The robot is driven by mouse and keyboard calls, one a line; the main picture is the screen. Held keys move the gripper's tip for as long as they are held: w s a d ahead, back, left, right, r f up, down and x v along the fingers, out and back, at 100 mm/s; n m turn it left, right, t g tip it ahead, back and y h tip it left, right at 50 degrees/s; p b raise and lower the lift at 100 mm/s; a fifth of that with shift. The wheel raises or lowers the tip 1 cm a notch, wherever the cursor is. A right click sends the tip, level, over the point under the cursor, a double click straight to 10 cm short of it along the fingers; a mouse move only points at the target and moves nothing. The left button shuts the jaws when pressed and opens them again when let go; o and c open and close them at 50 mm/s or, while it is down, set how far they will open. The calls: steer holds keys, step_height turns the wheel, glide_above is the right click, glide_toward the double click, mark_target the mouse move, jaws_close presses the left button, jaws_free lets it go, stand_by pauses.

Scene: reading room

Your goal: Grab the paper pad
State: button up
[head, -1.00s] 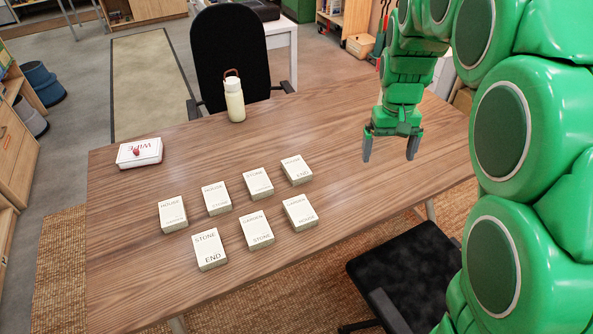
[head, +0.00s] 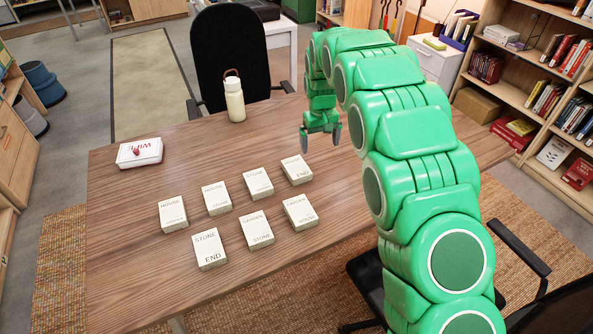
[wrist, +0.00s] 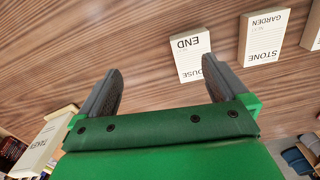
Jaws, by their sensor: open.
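I cannot pick out a paper pad with certainty. Several cream blocks printed with words lie in two rows on the wooden table (head: 130,270). The block marked END (head: 297,170) is closest to my gripper (head: 321,140), which hangs open and empty above the table, behind and right of that block.
A cream bottle (head: 235,100) stands at the table's back edge. A white box marked WIPE (head: 139,153) lies at the back left. A black chair (head: 229,55) stands behind the table. A white cabinet (head: 437,68) and bookshelves (head: 530,70) stand at right. The table's front left is clear.

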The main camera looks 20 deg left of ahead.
steer(key=n, duration=0.1)
glide_above(297, 166)
step_height(297, 166, down, 7)
steer(key=shift+w+a+r, duration=0.1)
steer(key=shift+s+f, duration=0.15)
steer(key=shift+f, duration=1.85)
steer(key=shift+s+f, duration=0.1)
steer(key=shift+f, duration=1.9)
steer(key=c, duration=0.9)
steer(key=shift+c, duration=0.2)
